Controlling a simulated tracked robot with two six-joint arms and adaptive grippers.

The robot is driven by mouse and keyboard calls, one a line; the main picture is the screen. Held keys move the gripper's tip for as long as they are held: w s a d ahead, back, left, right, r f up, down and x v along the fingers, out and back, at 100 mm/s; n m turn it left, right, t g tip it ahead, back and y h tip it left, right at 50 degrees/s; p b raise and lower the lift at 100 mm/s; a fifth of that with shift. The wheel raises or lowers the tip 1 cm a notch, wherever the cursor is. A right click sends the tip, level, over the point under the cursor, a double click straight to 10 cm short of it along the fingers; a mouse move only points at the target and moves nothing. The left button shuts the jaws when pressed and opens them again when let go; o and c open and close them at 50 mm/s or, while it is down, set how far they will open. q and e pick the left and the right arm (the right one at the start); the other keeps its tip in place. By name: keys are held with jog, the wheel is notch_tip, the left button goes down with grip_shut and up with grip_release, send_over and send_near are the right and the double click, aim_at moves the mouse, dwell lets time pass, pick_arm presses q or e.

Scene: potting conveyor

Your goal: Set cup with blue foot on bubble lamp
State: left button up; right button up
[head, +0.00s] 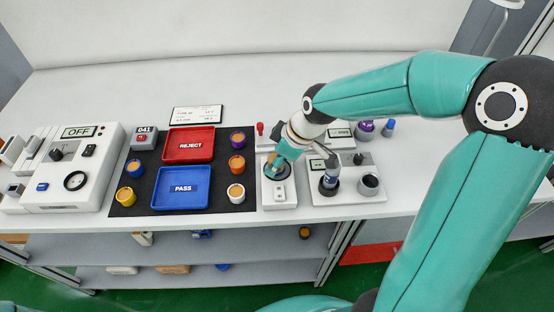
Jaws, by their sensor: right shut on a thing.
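My right gripper (285,153) reaches in from the right and is shut on a small cup-like thing (272,161) with a tan top. It is just over the dark round plate of a white unit (279,196), which looks like the bubble lamp. The fingers hide most of the held thing, so its foot colour and whether it touches the plate cannot be told. A cup with blue sides and a tan top (134,168) stands on the black mat at the left. My left gripper is not in view.
The black mat (148,203) holds a red REJECT tray (190,157), a blue PASS tray (181,208) and yellow, purple, orange and white cups. A control box marked OFF (68,200) stands left. A white unit with dark fittings (345,198) stands close on the right.

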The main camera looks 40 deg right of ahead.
jog(key=o, duration=0.6)
jog(key=shift+f, duration=0.1)
jog(key=o, duration=0.5)
jog(key=v, duration=1.2)
jog(key=shift+r, duration=0.25)
jog(key=shift+r, duration=0.1)
